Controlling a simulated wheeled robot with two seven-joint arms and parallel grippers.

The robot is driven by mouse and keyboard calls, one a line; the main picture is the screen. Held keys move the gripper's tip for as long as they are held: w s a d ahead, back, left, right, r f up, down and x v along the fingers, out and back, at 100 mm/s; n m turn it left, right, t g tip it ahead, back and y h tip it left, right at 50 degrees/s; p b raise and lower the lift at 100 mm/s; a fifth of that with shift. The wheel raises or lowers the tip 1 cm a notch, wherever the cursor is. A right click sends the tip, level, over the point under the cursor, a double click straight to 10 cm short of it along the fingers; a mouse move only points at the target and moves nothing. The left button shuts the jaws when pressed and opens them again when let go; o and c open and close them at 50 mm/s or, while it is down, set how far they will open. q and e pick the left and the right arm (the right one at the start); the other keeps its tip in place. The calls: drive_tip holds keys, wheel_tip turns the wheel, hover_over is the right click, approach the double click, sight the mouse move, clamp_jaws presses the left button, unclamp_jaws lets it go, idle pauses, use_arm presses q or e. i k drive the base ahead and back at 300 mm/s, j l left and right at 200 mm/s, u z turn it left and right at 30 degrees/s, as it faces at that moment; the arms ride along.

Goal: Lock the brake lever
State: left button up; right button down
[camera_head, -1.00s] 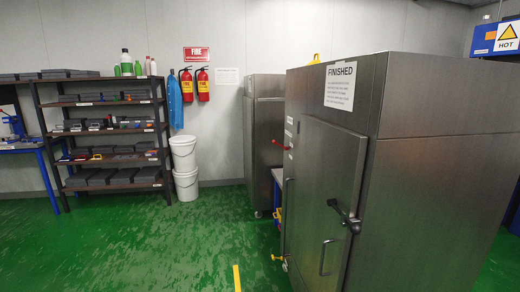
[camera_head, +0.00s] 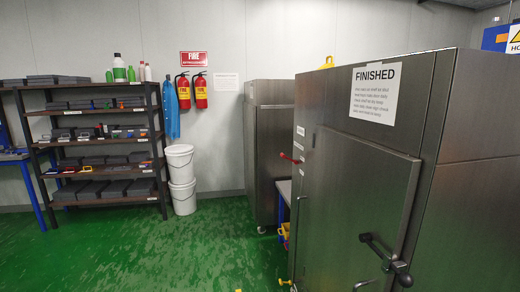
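Neither of my grippers is in view. No part is clearly marked as the brake lever. A small yellow lever-like part (camera_head: 284,282) sits low at the front left corner of the steel cabinet (camera_head: 350,210) marked FINISHED. It is small and close to the bottom edge of the view, so I cannot tell its position. A red-tipped lever (camera_head: 290,158) sticks out in the gap beside the farther steel cabinet (camera_head: 280,165). A dark latch handle (camera_head: 386,258) is on the near cabinet's door, which looks shut.
The near cabinet fills the right side. Shelves (camera_head: 95,158) with trays and bottles stand at the left, beside two stacked white buckets (camera_head: 181,180). Red fire extinguishers (camera_head: 192,92) hang on the wall. The wet green floor (camera_head: 150,255) is open in the middle.

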sight(284, 157)
drive_tip(key=i+j+u, duration=0.4)
drive_tip(key=i, duration=0.5)
drive_tip(key=i+u, duration=0.35)
drive_tip(key=i, duration=0.6)
drive_tip(key=i+j+z, duration=0.1)
drive_tip(key=i+z, duration=0.3)
drive_tip(key=i, duration=0.15)
drive_tip(key=i+j+z, duration=0.35)
drive_tip(key=i, duration=0.15)
drive_tip(key=i+j+z, duration=0.6)
drive_tip(key=z, duration=0.15)
drive_tip(key=i+j+z, duration=0.3)
drive_tip(key=j+z, duration=0.35)
drive_tip(key=i+j+z, duration=0.15)
drive_tip(key=j+z, duration=0.5)
drive_tip(key=j, duration=0.15)
drive_tip(key=i, duration=0.05)
